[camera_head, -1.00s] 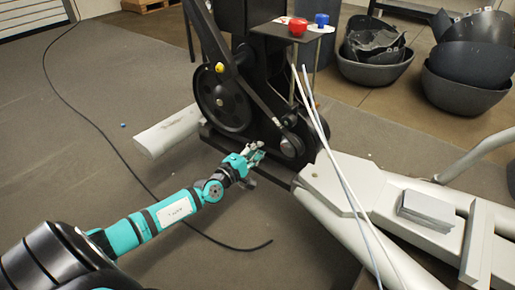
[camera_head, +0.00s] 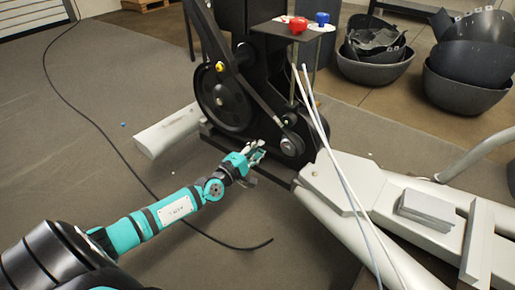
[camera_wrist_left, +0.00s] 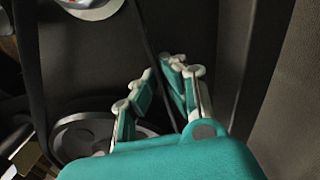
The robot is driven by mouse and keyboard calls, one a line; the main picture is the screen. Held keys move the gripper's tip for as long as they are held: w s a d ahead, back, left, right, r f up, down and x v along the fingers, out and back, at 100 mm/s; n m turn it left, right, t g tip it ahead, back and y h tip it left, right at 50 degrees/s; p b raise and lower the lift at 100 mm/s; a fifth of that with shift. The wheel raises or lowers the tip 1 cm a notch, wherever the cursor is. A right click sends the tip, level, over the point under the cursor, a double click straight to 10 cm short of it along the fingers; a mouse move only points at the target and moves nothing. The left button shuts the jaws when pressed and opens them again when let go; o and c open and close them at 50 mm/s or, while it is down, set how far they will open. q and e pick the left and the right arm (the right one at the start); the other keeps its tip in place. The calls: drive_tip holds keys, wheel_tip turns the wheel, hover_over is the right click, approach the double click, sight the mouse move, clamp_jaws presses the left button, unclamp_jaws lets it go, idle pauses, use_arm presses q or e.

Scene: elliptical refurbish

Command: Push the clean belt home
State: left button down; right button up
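The elliptical's large black pulley (camera_head: 228,103) stands upright at the centre of the head view, with a small pulley (camera_head: 291,145) at its lower right. A thin dark belt (camera_wrist_left: 143,30) runs down past my fingers in the left wrist view. A wider dark strip shows at that view's left. I cannot tell how the belt sits in the pulley grooves. My left gripper (camera_head: 259,150) is low beside the machine, just left of the small pulley. Its teal fingers (camera_wrist_left: 160,72) stand apart, with the belt passing between or behind them. My right gripper is not in view.
White rods (camera_head: 325,130) lean in front of the frame. The white frame (camera_head: 345,180) fills the lower right. Dark bins (camera_head: 470,75) stand behind. A black cable (camera_head: 110,145) crosses the floor.

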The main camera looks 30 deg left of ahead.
use_arm(q)
drive_tip(key=shift+w, duration=0.4)
idle(0.3)
drive_tip(key=c, duration=1.4)
unclamp_jaws()
drive_tip(key=shift+s, duration=0.1)
drive_tip(key=shift+s, duration=0.2)
drive_tip(key=s, duration=1.1)
drive_tip(key=shift+s+a, duration=0.25)
drive_tip(key=shift+a, duration=0.2)
